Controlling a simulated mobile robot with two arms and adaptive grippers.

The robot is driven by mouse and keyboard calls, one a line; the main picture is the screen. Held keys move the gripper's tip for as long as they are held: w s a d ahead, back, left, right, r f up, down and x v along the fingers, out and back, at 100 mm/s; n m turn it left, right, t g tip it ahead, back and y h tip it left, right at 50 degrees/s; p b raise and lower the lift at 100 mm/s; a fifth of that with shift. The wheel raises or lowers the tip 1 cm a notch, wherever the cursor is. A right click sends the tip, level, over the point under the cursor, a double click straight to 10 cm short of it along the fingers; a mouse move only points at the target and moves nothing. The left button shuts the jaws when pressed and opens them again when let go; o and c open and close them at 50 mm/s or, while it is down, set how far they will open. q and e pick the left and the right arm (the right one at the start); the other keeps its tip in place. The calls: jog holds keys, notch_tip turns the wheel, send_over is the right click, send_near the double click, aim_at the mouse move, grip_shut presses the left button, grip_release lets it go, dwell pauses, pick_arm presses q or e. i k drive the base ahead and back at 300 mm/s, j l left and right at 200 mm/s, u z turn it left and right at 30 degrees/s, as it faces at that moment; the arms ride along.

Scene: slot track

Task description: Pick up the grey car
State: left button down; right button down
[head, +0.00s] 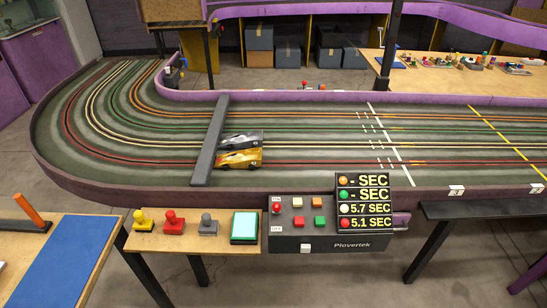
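The grey car (243,139) sits on the slot track (317,130), just right of a dark grey bar (209,142) that crosses the lanes. A yellow-orange car (240,159) stands close in front of it, nearer to me, and hides part of the grey car's near side. Both cars lie lengthwise along the lanes. Neither of my grippers shows in the head view.
A purple wall (300,197) edges the track. In front stand a wooden table (150,243) with yellow, red and grey controllers and a dark control box (330,243) with a timing display (363,202). The track right of the cars is clear.

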aim_at(248, 139)
jog(key=i+j+z, duration=0.4)
jog(key=i+j, duration=0.2)
jog(key=i+j+z, duration=0.2)
jog(key=j, duration=0.35)
